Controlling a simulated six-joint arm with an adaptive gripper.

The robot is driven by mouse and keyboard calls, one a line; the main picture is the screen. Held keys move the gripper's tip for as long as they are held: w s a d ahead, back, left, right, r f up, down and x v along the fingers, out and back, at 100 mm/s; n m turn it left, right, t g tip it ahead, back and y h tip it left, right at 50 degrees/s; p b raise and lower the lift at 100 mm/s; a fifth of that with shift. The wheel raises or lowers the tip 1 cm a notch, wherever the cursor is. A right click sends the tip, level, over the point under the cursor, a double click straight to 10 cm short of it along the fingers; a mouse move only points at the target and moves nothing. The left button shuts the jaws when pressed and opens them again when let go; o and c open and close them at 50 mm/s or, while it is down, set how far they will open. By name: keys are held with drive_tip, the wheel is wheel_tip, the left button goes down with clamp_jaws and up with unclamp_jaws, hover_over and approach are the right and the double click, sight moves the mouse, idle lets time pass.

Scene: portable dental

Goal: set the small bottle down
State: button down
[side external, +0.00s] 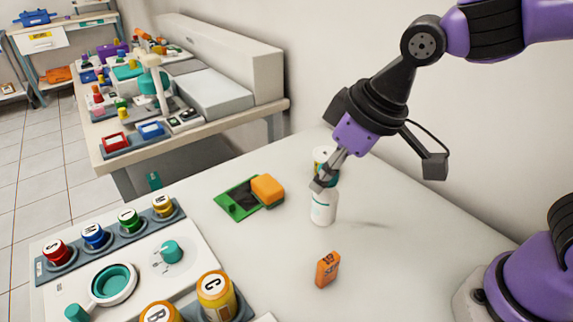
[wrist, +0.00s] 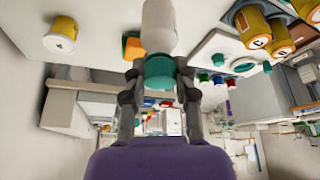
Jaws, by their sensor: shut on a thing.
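The small bottle (side external: 323,208) is white with a teal cap and stands upright in my gripper (side external: 325,183). In the wrist view the bottle (wrist: 160,25) points away from my gripper (wrist: 160,88), whose fingers are shut on its teal cap (wrist: 160,70). The bottle's base is at or just above the white table (side external: 420,245). A faint shadow lies to its right, and I cannot tell whether the base touches.
An orange box (side external: 327,269) lies in front of the bottle. A green tray (side external: 228,207) with an orange block (side external: 267,189) is to its left. A yellow-and-white can (side external: 320,156) stands behind my gripper. A console with jars (side external: 215,292) fills the front left. The table's right side is clear.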

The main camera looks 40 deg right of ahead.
drive_tip(key=shift+w+d+f, duration=0.85)
drive_tip(key=shift+f, duration=0.55)
drive_tip(key=shift+w+d+f, duration=0.8)
drive_tip(key=shift+d+f, duration=0.05)
drive_tip(key=shift+f, duration=0.55)
drive_tip(key=shift+w+d+f, duration=0.85)
drive_tip(key=shift+f, duration=0.55)
drive_tip(key=shift+f, duration=0.15)
drive_tip(key=c, duration=0.6)
unclamp_jaws()
drive_tip(key=shift+c, duration=0.2)
drive_tip(key=v, duration=1.2)
drive_tip(key=s+d+m+t+h, duration=0.1)
drive_tip(key=s+d+m, duration=0.3)
drive_tip(key=s, duration=0.3)
drive_tip(key=shift+s+d+f+m+h, duration=0.2)
drive_tip(key=shift+d+f+m+h, duration=0.15)
drive_tip(key=shift+d, duration=0.5)
